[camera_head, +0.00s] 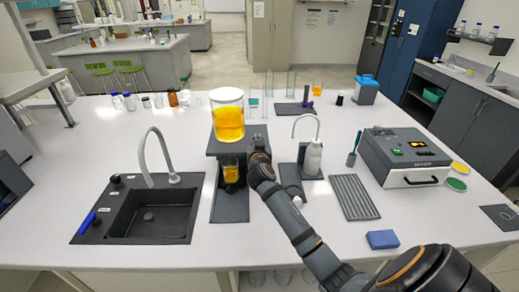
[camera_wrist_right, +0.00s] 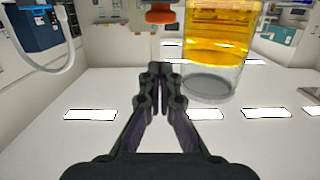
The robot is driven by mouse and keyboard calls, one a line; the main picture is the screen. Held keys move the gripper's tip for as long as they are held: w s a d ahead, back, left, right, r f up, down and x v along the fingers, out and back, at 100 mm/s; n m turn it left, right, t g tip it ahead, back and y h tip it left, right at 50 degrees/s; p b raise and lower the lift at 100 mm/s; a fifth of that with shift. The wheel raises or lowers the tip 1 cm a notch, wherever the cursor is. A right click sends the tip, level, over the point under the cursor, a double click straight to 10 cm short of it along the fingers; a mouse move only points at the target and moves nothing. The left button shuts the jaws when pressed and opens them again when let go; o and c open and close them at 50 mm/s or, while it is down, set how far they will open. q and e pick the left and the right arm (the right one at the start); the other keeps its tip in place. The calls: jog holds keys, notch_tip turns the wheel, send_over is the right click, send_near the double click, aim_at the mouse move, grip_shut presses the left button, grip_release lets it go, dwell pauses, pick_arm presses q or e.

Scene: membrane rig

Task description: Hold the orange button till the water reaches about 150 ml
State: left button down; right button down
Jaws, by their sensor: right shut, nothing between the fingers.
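A large clear jar (camera_head: 227,122) of orange-yellow liquid stands on a dark stand (camera_head: 227,146), its upper part empty. A smaller vessel (camera_head: 231,172) with orange liquid sits below it; I cannot read any level marks. My right gripper (camera_head: 257,146) is beside the stand, to the right of the jar. The orange button (camera_wrist_right: 160,12) shows beyond the fingertips, with a visible gap in the picture. The jar (camera_wrist_right: 215,45) is beside it. The button is hidden in the head view. My left gripper is not in view.
A black sink (camera_head: 150,208) with a grey faucet is at left. A white bottle (camera_head: 312,157) under a curved spout, a ribbed grey mat (camera_head: 354,197) and a grey instrument (camera_head: 405,155) are at right. A blue block (camera_head: 382,239) lies near the front edge.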

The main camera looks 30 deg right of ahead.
jog(key=b+v, duration=0.1)
jog(key=v, duration=0.5)
jog(key=shift+b, duration=0.4)
dwell(0.6)
